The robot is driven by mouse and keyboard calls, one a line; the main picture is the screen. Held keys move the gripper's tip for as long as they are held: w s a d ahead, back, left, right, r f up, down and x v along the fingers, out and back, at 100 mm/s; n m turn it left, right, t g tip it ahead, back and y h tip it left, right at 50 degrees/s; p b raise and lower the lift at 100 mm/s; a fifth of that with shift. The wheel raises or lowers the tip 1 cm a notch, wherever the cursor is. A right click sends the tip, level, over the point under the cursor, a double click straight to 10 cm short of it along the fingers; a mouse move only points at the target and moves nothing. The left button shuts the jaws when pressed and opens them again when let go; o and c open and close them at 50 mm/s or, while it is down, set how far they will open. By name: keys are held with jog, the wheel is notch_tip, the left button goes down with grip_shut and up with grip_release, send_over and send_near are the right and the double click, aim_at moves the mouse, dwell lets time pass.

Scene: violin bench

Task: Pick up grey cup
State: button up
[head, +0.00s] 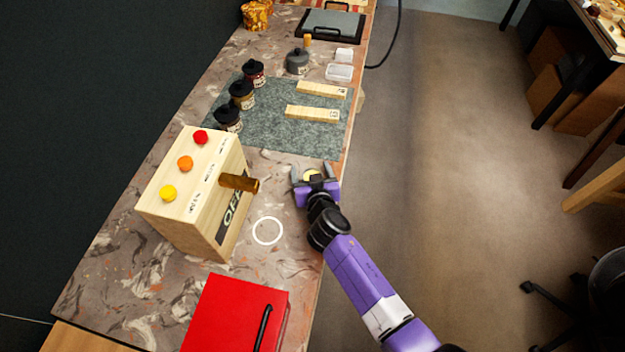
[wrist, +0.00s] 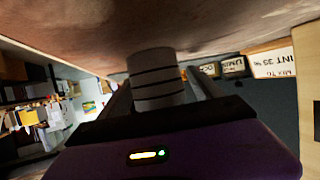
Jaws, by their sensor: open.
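The grey cup (wrist: 156,82) is a grey cylinder with thin dark bands in the wrist view, standing against the bench surface, which shows at the top of that view. In the head view only a small pale yellow round top (head: 312,175) shows between my fingers, and most of the cup is hidden. My gripper (head: 313,177) is at the bench's right edge. Its fingers are open, one on each side of the cup, as the wrist view also shows (wrist: 160,95). A gap to the fingers is hard to judge.
A wooden box (head: 190,195) with coloured buttons and a brown handle (head: 239,183) stands left of my gripper. A white ring (head: 267,231) and red book (head: 232,315) lie nearer. A green mat (head: 270,128) holds dark jars and wooden blocks farther back. Open floor lies right.

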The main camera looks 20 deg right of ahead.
jog(key=shift+c, duration=0.4)
jog(key=c, duration=1.4)
jog(key=shift+c, duration=0.4)
jog(key=shift+r, duration=0.15)
